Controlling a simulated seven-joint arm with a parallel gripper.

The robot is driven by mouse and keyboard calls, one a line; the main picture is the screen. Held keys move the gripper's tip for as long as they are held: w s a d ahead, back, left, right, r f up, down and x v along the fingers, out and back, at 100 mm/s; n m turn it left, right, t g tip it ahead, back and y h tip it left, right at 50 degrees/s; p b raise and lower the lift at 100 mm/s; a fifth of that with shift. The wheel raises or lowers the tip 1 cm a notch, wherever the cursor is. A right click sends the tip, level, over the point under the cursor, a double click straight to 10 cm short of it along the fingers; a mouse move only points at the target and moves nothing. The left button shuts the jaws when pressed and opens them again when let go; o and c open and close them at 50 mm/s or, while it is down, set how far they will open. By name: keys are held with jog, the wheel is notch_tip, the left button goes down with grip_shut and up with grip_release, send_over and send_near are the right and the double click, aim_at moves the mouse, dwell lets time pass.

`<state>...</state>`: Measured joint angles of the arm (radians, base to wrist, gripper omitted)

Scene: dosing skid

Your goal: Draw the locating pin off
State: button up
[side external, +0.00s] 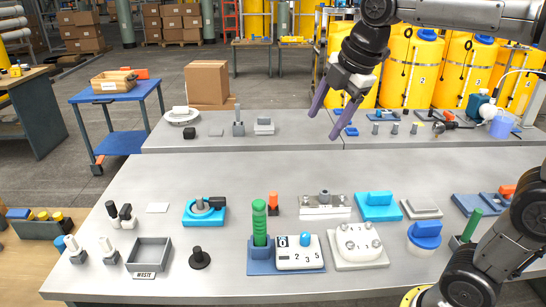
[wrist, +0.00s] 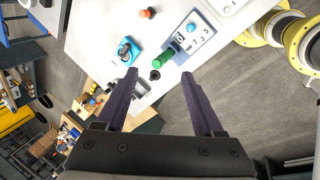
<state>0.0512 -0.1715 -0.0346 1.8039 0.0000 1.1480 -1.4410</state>
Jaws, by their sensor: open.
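No part is marked as the locating pin, so I cannot tell for sure which one it is. A green ribbed upright pin (side external: 259,222) stands in a blue block (side external: 259,256) at the front middle of the bench. The green pin also shows in the wrist view (wrist: 170,52). A short black peg on a round base (side external: 199,259) stands to its left, and shows as a dark spot in the wrist view (wrist: 155,75). My gripper (side external: 326,125) is open and empty, high above the bench; its two dark fingers (wrist: 159,74) point towards the bench parts, touching nothing.
A numbered white plate (side external: 298,257) adjoins the blue block on the right.

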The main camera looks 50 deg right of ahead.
jog(key=w+d+f+n+g, duration=0.1)
jog(key=w+d+f+n, duration=0.15)
jog(key=w, duration=0.75)
jog(key=n+g, duration=0.2)
jog(key=g, duration=0.2)
send_over(273, 194)
notch_tip(273, 194, down, 18)
jog(key=f, duration=0.1)
notch_tip(273, 194, down, 13)
jog(key=shift+d+f, duration=0.1)
grip_shut()
